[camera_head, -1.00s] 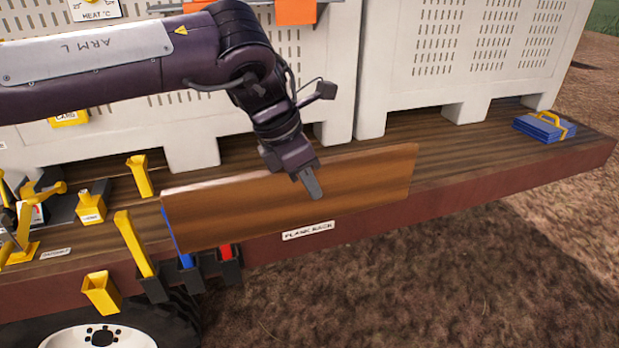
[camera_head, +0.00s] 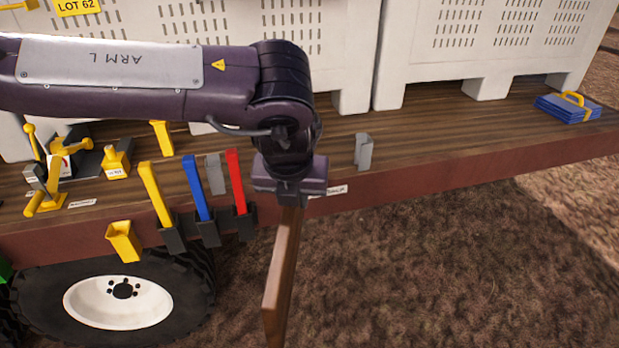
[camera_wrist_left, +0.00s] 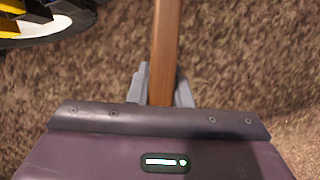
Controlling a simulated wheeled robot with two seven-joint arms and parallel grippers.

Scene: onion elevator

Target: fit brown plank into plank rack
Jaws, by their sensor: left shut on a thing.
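The brown plank (camera_head: 283,272) is held by my left gripper (camera_head: 291,203). It hangs in front of the deck's edge, seen nearly edge-on, and stretches toward the bottom of the head view. In the left wrist view, the plank (camera_wrist_left: 165,50) runs between the two grey fingers of the gripper (camera_wrist_left: 161,88), shut on it. The plank rack shows as two upright grey brackets on the deck, a left one (camera_head: 213,173) and a right one (camera_head: 363,152). Its label (camera_head: 335,190) is partly hidden by my gripper. The plank is apart from both brackets. My right gripper is not in view.
Yellow, blue (camera_head: 196,187) and red (camera_head: 236,181) handles stand in dark holders at the deck's front edge, left of my gripper. White crates (camera_head: 478,45) stand behind. A blue stack (camera_head: 567,108) lies far right.

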